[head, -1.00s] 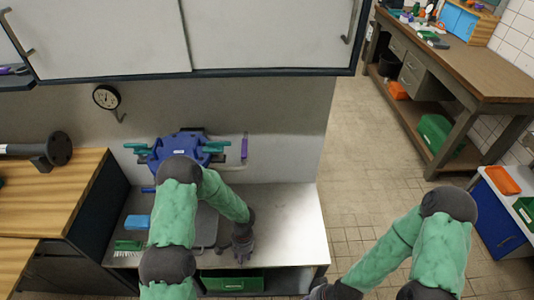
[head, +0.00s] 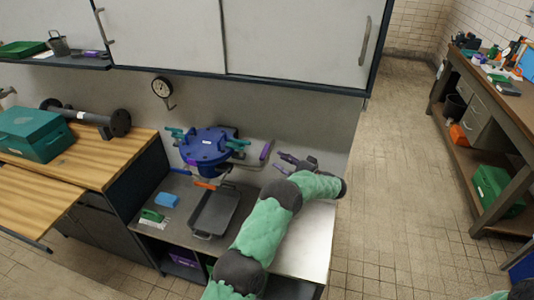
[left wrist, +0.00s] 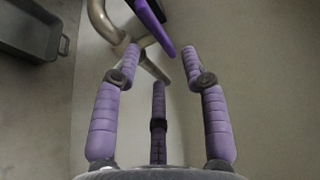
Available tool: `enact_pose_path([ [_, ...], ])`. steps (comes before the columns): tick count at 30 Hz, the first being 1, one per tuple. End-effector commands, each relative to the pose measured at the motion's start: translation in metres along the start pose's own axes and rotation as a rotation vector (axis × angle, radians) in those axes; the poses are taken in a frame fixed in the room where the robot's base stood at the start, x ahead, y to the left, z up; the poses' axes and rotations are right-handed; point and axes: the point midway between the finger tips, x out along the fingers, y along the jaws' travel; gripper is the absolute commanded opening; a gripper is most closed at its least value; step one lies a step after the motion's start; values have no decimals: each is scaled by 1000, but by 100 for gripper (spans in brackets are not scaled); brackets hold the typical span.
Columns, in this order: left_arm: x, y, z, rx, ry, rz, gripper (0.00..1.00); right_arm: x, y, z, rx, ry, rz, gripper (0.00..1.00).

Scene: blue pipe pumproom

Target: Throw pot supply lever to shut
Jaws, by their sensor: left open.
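The blue pot (head: 205,146), a flanged body with teal handles, stands at the back of the metal bench. To its right is a pipe with a purple lever (head: 266,150). The lever also shows at the top of the left wrist view (left wrist: 161,30), beside a curved metal pipe (left wrist: 103,22). My left gripper (head: 281,163) is just right of the lever, fingers toward it. In the left wrist view its purple fingers (left wrist: 160,52) are spread and empty, with the lever beyond the fingertips. No contact shows. My right gripper is out of view.
A dark tray (head: 214,211), a blue block (head: 167,200) and a green brush (head: 152,215) lie on the bench (head: 318,228). A wall cabinet (head: 290,38) hangs above, with a gauge (head: 161,88) below it.

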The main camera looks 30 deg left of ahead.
Motion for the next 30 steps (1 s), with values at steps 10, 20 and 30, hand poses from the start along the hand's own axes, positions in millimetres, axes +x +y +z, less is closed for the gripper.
enact_pose_path([
  [10,58,3,2,3,-4,4,44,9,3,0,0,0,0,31],
  [20,97,3,1,4,-2,5,44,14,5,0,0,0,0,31],
  [30,102,2,1,5,0,5,44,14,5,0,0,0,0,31],
])
